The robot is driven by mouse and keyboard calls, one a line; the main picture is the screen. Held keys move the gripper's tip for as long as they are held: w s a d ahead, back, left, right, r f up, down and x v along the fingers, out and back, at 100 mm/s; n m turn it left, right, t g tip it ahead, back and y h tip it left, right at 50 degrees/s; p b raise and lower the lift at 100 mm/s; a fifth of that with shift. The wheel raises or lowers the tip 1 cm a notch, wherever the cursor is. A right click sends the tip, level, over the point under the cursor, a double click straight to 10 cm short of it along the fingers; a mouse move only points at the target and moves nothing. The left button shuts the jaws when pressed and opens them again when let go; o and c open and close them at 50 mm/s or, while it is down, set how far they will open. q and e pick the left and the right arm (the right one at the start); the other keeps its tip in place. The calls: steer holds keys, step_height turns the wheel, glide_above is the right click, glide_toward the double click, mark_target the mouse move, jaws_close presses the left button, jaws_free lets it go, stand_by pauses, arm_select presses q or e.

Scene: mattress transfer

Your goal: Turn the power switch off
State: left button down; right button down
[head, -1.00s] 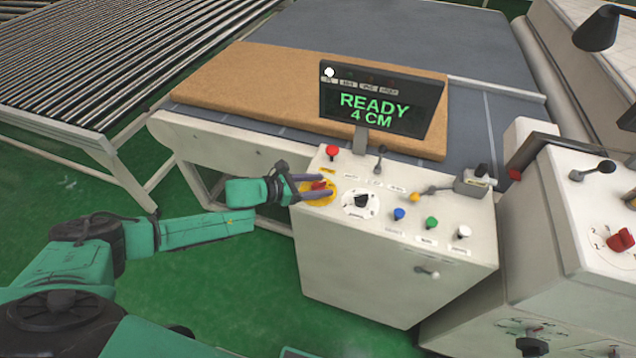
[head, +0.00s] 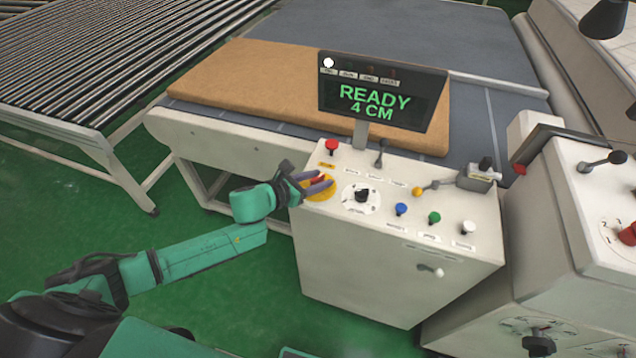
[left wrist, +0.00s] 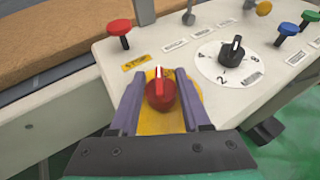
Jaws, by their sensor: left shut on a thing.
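The power switch is a red rotary knob (left wrist: 160,93) on a round yellow plate (head: 321,194) at the left end of the control box. It also shows between the fingers in the head view (head: 317,179). In the left wrist view its white mark points up, away from the gripper base. My left gripper (head: 325,182) reaches in from the left and is shut on the knob, one purple finger on each side. My right gripper is not in view.
A red mushroom button (head: 331,146) stands just behind the knob. A black dial (head: 361,194) and blue, green and white buttons lie to the right. The display (head: 382,95) above the box reads READY 4 CM. A brown mattress (head: 240,85) lies behind.

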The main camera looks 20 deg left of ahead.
arm_select(q)
steer(key=shift+f+n+t+y+b, duration=0.1)
steer(key=shift+n+t+y+b, duration=0.2)
steer(key=shift+n+t+y, duration=0.5)
steer(key=n+y, duration=0.2)
steer(key=shift+y, duration=0.3)
steer(key=n+y, duration=0.1)
steer(key=n+y+p, duration=0.1)
steer(key=n+y, duration=0.1)
steer(key=y, duration=0.1)
steer(key=shift+d+r+n+p, duration=0.1)
steer(key=shift+r+n+p, duration=0.2)
steer(key=shift+n, duration=0.1)
steer(key=n+y, duration=0.2)
steer(key=y, duration=0.1)
steer(key=shift+f+n+p, duration=0.1)
steer(key=shift+n+p, duration=0.2)
steer(key=shift+p, duration=0.05)
steer(key=shift+n+g+y, duration=0.5)
steer(key=shift+n+y, duration=0.4)
steer(key=shift+y, duration=0.1)
steer(key=shift+f+n+g+y, duration=0.1)
steer(key=shift+n+g+y, duration=0.8)
steer(key=shift+n+y, duration=0.5)
steer(key=c, duration=0.6)
jaws_free()
